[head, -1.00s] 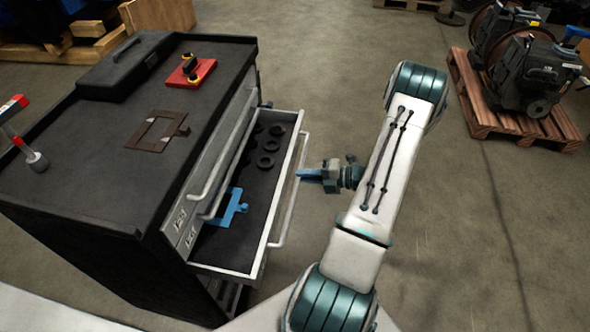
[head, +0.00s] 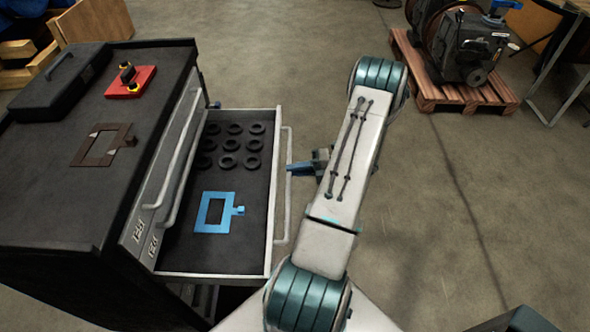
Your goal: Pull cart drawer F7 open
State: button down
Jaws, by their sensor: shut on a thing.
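The cart (head: 60,205) is dark with a black top and stands at the left. One drawer (head: 232,262) is pulled far out below two shut drawer fronts; its own label is not visible. Inside it lie several black rings (head: 229,145) in rows and a blue frame-shaped part (head: 213,228). Its long handle (head: 283,225) runs along the outer front edge. My gripper (head: 291,168) is shut on this handle near its middle, from the right. My arm hides part of the gripper.
The shut drawers have light fronts and handles (head: 178,170). On the cart top are a black case (head: 60,85), a red block (head: 131,82) and a brown frame (head: 100,146). A pallet with machinery (head: 490,98) stands at the back right.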

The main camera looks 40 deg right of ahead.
jog(key=c, duration=1.4)
grip_release()
jog(key=shift+c, duration=0.2)
jog(key=b+v, duration=0.1)
jog(key=v, duration=1.2)
jog(key=shift+s+d+b, duration=0.2)
jog(key=shift+d+b, duration=0.1)
jog(key=shift+b, duration=0.05)
jog(key=shift+r, duration=0.15)
jog(key=w+a+r+n+g+h, duration=0.1)
jog(key=w+a+r+n+g, duration=0.2)
jog(key=a+r+n, duration=0.3)
jog(key=w+a+r+n+g+h+p, duration=0.1)
jog(key=w+a+r+n+g, duration=0.1)
jog(key=a+r+n+g, duration=0.4)
jog(key=w+a+r+n+g+h, duration=0.1)
jog(key=w+a+r+n, duration=0.2)
jog(key=a+n, duration=0.55)
jog(key=s+a+r+n+t+h, duration=0.1)
jog(key=s+a+r+n+h, duration=0.3)
jog(key=a+n, duration=0.4)
jog(key=s+a+r+n+t+h+p, duration=0.1)
jog(key=s+a+r+n+h, duration=0.3)
jog(key=a+n, duration=0.5)
jog(key=r+n, duration=0.1)
jog(key=n, duration=0.6)
jog(key=shift+a+h, duration=0.2)
jog(key=shift+h, duration=0.1)
